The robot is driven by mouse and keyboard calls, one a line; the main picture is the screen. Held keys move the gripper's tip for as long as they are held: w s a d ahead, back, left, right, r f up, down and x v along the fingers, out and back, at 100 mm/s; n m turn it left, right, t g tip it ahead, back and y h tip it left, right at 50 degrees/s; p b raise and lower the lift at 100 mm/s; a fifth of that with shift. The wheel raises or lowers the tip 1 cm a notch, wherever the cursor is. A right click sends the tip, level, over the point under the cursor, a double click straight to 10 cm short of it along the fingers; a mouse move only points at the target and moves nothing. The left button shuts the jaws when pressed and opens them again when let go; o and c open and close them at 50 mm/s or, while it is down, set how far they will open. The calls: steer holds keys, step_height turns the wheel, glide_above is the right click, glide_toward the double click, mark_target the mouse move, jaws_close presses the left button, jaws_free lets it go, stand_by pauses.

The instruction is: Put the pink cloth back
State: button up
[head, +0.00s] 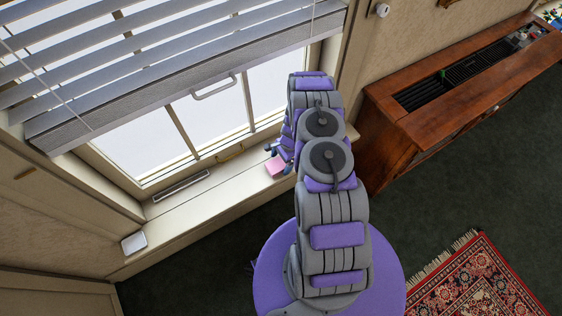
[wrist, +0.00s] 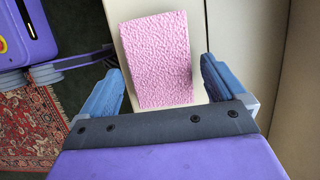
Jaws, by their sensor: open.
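The pink cloth (wrist: 156,60) is a flat, textured rectangle lying on the cream window sill in the wrist view. It also shows in the head view (head: 276,167), small, beside the end of my arm. My gripper (wrist: 162,82) is open, with one blue finger on each side of the cloth's near end. The fingers look apart from the cloth, and I cannot tell how high they are above the sill. In the head view my gripper is mostly hidden behind my arm.
The window sill (head: 190,205) runs under a window with a lowered blind (head: 180,65). A small white dish (head: 134,242) sits at its left end. A wooden cabinet (head: 395,125) stands right of my arm. A patterned rug (head: 480,285) lies on the dark green floor.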

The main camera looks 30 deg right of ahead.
steer(key=p+v, duration=0.3)
steer(key=v, duration=0.8)
steer(key=shift+a+r, duration=0.15)
steer(key=shift+r, duration=0.1)
